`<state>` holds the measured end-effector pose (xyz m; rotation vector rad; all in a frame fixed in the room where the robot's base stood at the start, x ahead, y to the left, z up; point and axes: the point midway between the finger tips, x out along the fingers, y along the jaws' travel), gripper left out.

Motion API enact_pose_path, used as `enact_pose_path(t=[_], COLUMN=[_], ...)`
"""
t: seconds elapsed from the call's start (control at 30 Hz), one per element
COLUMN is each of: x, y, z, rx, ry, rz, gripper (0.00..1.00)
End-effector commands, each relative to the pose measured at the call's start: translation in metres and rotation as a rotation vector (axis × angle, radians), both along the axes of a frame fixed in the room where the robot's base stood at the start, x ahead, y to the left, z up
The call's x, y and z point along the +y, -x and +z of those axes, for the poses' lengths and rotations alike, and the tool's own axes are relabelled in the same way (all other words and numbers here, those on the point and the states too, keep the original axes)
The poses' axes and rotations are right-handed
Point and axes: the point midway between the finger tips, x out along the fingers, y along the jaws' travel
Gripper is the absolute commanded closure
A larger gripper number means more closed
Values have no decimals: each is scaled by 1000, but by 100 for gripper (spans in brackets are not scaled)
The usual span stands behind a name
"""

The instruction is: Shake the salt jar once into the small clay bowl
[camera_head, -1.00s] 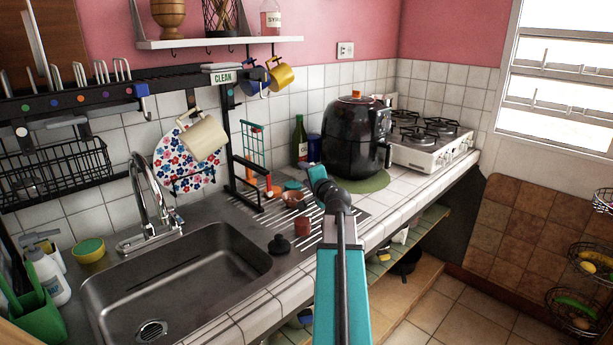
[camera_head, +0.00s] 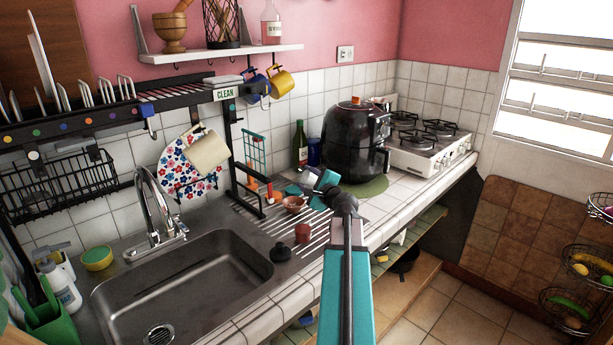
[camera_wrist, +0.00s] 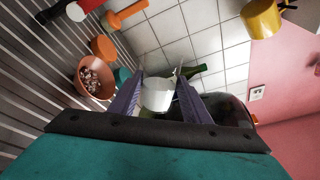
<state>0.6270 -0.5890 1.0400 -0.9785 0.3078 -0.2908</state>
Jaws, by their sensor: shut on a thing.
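My gripper (camera_wrist: 158,88) is shut on a small white cylinder, which I take to be the salt jar (camera_wrist: 157,97), between its two purple-grey fingers. The jar appears tilted in the wrist view; its label and top cannot be made out. The small clay bowl (camera_wrist: 94,80) lies left of the fingers in the wrist view, with pale lumpy bits inside. In the head view the bowl (camera_head: 293,205) stands on the ribbed drainboard, just left of and below my gripper. The jar is apart from the bowl.
An orange cup (camera_wrist: 103,47) is close to the bowl. A black rack post (camera_head: 233,150) rises at left. A black air fryer (camera_head: 352,140) stands behind my arm.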

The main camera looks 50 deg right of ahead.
Motion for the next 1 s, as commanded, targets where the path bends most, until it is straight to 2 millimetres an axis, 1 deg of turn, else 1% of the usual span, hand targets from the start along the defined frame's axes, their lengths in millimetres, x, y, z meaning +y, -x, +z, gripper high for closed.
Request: enact_pose_path(t=[0.07, 1.0], x=[0, 0], y=[0, 0], z=[5, 21], rx=[-33, -428], ry=[-65, -855], rz=[0, 0], gripper=[83, 83])
